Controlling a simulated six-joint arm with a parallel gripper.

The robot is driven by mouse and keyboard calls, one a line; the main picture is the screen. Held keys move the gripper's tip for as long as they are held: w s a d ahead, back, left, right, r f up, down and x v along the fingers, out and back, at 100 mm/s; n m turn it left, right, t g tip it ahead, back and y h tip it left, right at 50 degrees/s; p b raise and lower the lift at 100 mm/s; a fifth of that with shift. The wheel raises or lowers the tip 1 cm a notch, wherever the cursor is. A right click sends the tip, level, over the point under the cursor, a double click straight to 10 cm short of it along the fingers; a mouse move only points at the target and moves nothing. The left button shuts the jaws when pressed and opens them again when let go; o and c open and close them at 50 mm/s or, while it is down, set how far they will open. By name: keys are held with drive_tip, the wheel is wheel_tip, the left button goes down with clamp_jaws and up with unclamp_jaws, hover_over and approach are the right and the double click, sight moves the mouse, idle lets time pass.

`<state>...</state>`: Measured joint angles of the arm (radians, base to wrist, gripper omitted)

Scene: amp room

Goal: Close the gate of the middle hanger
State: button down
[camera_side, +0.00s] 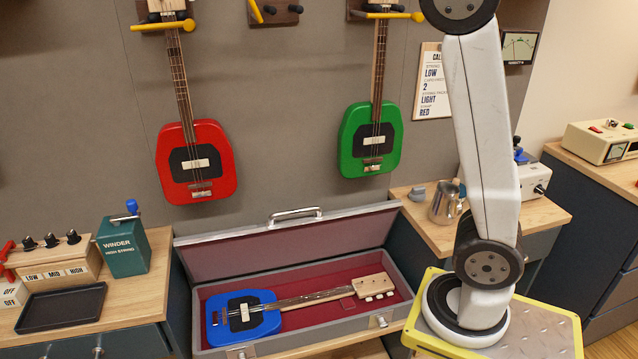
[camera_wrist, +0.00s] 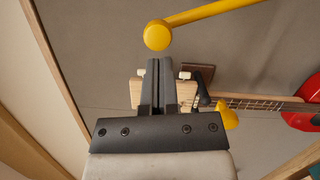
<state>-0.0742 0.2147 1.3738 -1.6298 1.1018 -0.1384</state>
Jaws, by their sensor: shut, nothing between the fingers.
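The middle hanger (camera_side: 275,14) is on the wall between the red and green guitars, cut by the top edge of the side view, and holds no guitar. Its yellow gate (camera_side: 256,10) slants up and left, standing open. In the wrist view a slanted yellow bar with a round end (camera_wrist: 157,36) appears to be this gate. My gripper (camera_wrist: 158,64) is shut and empty, its fingertips just below that round end in the picture. I cannot tell whether they touch. My gripper is out of the side view.
The red guitar (camera_side: 195,165) hangs at left, its neck and headstock behind my gripper in the wrist view; its yellow gate (camera_side: 163,25) lies across. The green guitar (camera_side: 370,140) hangs at right behind another yellow gate (camera_side: 388,15). A blue guitar (camera_side: 240,318) lies in the open case below.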

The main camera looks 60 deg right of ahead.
drive_tip(key=shift+s+d+r+m, duration=0.35)
drive_tip(key=shift+m, duration=0.25)
drive_tip(key=s+d+m+y, duration=0.3)
drive_tip(key=s+d+m, duration=0.5)
drive_tip(key=m, duration=0.1)
drive_tip(key=s+d+f+m+t+y, duration=0.1)
drive_tip(key=s+d+f+m+y, duration=0.1)
drive_tip(key=s+d+f+m, duration=0.2)
drive_tip(key=shift+s+d+f+m+t+y, duration=0.3)
drive_tip(key=shift+s+f+m, duration=0.05)
drive_tip(key=shift+f+m, duration=1.65)
wheel_tip(320, 180, up, 8)
drive_tip(key=s+a, duration=0.2)
idle(0.6)
